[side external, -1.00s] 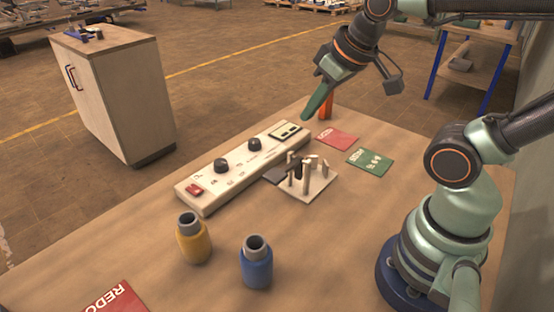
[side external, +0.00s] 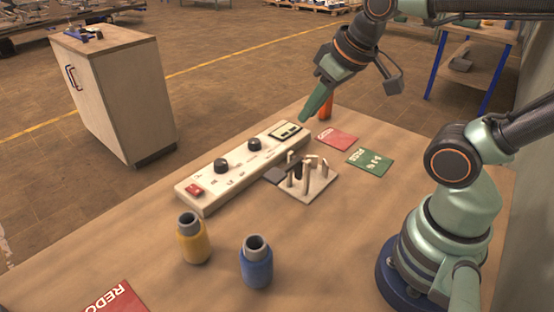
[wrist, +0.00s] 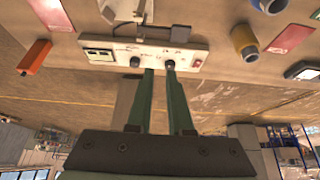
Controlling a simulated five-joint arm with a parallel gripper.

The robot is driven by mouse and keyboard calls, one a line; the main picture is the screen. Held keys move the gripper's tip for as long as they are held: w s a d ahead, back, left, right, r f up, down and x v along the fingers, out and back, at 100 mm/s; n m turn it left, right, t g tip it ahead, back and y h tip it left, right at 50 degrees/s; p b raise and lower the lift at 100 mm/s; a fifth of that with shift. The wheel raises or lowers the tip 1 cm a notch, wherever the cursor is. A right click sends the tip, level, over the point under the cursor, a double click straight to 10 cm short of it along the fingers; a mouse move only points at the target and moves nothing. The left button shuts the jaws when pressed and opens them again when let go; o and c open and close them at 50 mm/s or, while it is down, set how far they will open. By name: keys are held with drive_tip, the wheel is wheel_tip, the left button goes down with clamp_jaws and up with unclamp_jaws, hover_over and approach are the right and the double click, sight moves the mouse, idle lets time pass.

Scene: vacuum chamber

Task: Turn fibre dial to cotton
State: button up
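A long pale control panel (side external: 209,195) lies on the wooden table. It carries two black dials, one nearer the red switch (side external: 194,190) and one nearer the display (side external: 285,130). These are the left dial (side external: 221,166) and the right dial (side external: 254,144). The labels are too small to read, so I cannot tell which is the fibre dial or its setting. My gripper (side external: 303,119) hangs above the panel's display end, pointing down. In the wrist view its two green fingers (wrist: 159,70) are apart with nothing held. The panel (wrist: 152,54) shows beyond their tips.
A small pegged stand (side external: 318,186) stands close beside the panel. A red card (side external: 337,138), a green card (side external: 370,161) and an orange block (side external: 326,109) lie near the display end. A yellow bottle (side external: 195,246) and a blue bottle (side external: 257,269) stand in front.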

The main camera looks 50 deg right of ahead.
drive_tip(key=o, duration=0.5)
drive_tip(key=shift+w+r, duration=0.15)
drive_tip(key=shift+w, duration=0.1)
drive_tip(key=shift+o, duration=1.2)
drive_tip(key=w+d+r+m+g, duration=0.1)
drive_tip(key=w+r, duration=0.1)
drive_tip(key=w, duration=0.4)
drive_tip(key=shift+d+m, duration=0.25)
drive_tip(key=shift+m, duration=0.05)
drive_tip(key=m+g, duration=0.4)
drive_tip(key=g, duration=0.1)
hover_over(254, 140)
wheel_tip(254, 140, down, 12)
wheel_tip(254, 140, down, 11)
drive_tip(key=shift+s+f, duration=0.1)
drive_tip(key=shift+f, duration=0.1)
clamp_jaws()
